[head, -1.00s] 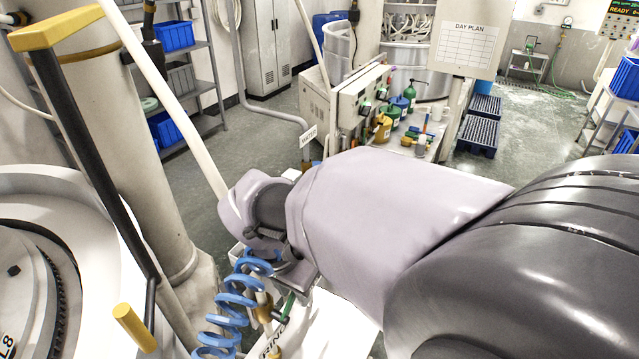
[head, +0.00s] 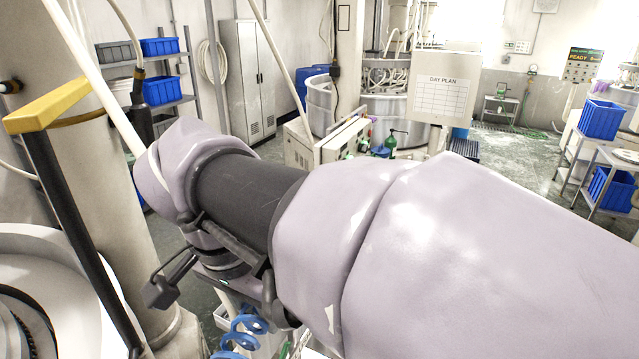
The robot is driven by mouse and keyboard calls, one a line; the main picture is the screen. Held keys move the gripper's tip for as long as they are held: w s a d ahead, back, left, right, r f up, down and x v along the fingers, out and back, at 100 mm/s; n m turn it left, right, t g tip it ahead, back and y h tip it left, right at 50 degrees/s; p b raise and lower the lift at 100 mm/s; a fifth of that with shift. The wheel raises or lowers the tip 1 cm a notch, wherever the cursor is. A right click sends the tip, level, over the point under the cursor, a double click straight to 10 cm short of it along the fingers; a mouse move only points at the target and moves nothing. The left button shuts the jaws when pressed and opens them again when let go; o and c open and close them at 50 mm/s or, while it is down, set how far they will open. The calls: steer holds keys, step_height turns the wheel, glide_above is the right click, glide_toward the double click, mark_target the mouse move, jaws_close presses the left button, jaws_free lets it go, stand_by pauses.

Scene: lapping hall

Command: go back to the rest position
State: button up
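My arm, in a pale lilac cover with a dark bare section, stretches across the head view from the lower right to the left. Its wrist end is at the left, beside a pale column. Dark jointed parts hang below the wrist and may belong to my gripper (head: 215,282). The fingertips cannot be made out, and I cannot tell whether it is open or shut. No held object can be seen. My arm hides much of the floor and of the bench behind it.
A yellow-topped dark handle (head: 48,106) and the pale column (head: 112,165) stand close on the left. A day plan board (head: 443,98) stands behind the arm. Shelves with blue bins (head: 160,90) and a grey cabinet (head: 250,75) are farther back.

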steer(key=s+d+f+t+y+b, duration=0.1)
steer(key=s+d+f+b, duration=0.1)
steer(key=d+f+b, duration=0.5)
steer(key=s+d+f+t+y+b, duration=0.1)
steer(key=s+d+f+b, duration=0.2)
steer(key=d+f+b, duration=0.4)
steer(key=s+d+f+t+y+b, duration=0.1)
steer(key=s+d+f+b, duration=0.2)
steer(key=d+f+b, duration=0.4)
step_height(320, 180, down, 12)
steer(key=b, duration=0.7)
steer(key=shift+s+t, duration=0.15)
steer(key=shift+t, duration=0.15)
steer(key=shift+d, duration=0.1)
stand_by(1.1)
